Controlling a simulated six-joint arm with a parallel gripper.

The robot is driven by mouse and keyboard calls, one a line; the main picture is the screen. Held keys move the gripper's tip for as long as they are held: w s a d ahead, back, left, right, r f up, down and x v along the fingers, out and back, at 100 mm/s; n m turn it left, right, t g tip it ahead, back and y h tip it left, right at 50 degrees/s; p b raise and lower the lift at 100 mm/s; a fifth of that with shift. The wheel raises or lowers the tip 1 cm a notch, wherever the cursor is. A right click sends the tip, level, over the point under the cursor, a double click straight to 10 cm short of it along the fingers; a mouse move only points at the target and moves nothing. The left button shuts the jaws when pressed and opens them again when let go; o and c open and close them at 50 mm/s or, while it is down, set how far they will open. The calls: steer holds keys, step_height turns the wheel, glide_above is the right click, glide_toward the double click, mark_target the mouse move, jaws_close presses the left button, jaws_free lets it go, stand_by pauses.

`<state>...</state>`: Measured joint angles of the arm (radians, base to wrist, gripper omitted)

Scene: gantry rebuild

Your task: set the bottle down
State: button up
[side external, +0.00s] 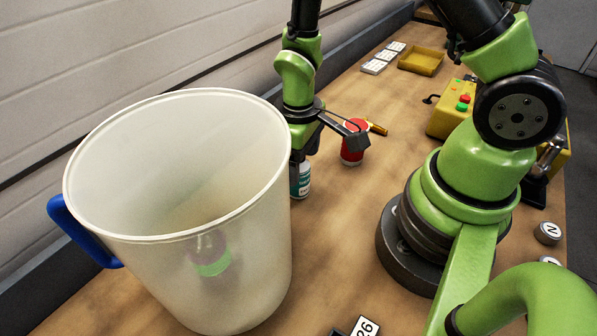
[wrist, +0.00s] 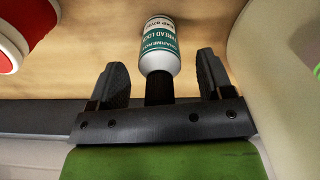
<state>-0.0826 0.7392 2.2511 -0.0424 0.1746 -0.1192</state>
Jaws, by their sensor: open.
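The bottle (side external: 301,183) is small and white with a teal label and appears to stand upright on the bench; in the side view the big jug's rim and my gripper hide part of it. In the wrist view the bottle (wrist: 160,45) shows its label reading thread lock upside down, and its dark cap lies toward my palm. My gripper (side external: 328,148) is open above it. In the wrist view the two fingers of my gripper (wrist: 161,62) stand on either side of the bottle's cap end, with a visible gap on each side.
A large translucent jug (side external: 150,165) with a blue handle stands close beside the bottle. A red and white container (side external: 353,150) is on the other side. A yellow control box (side external: 447,121) and yellow tray (side external: 421,62) lie farther back. The bench (side external: 340,230) in front is mostly clear.

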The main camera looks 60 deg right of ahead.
steer(key=c, duration=1.1)
steer(key=shift+r, duration=0.1)
